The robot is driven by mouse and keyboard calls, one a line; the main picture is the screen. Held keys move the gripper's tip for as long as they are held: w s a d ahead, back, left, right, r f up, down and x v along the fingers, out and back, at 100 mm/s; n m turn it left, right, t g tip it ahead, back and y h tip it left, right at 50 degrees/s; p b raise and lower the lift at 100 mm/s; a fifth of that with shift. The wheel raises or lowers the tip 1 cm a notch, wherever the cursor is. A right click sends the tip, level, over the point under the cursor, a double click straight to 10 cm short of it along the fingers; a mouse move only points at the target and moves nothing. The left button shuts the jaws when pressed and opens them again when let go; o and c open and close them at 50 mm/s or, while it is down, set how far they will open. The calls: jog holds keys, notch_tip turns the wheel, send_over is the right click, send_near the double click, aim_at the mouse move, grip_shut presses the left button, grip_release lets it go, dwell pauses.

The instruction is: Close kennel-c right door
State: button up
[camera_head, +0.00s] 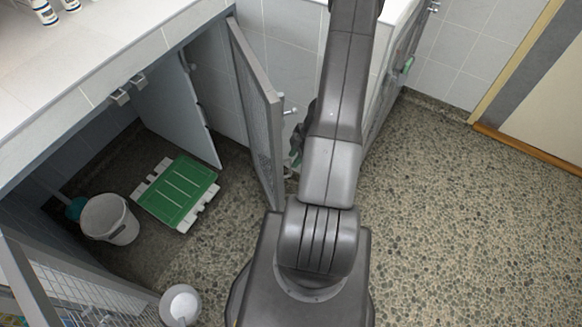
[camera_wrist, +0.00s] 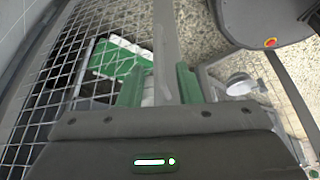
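The right door (camera_head: 256,112) is a mesh panel in a grey frame. It stands swung out from the kennel opening, just left of my arm in the head view. In the wrist view its mesh (camera_wrist: 60,75) fills the left side and its edge bar (camera_wrist: 165,45) runs down between the two green fingers of my gripper (camera_wrist: 160,85). The fingers are apart; a narrow gap shows between the left finger and the bar. I cannot tell whether the right finger touches it. In the head view my gripper is mostly hidden behind my arm.
Inside the kennel lie a green and white slatted platform (camera_head: 175,193) and a bucket (camera_head: 109,219). A second mesh door (camera_head: 75,285) stands open at lower left, beside a white round container (camera_head: 180,306). Open pebbled floor (camera_head: 470,220) lies to the right.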

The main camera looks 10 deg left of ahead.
aim_at(291, 173)
jog(key=b+x, duration=0.1)
jog(key=x, duration=0.3)
jog(key=shift+f+b, duration=0.15)
jog(key=shift+b, duration=0.15)
jog(key=shift+c, duration=0.2)
grip_shut()
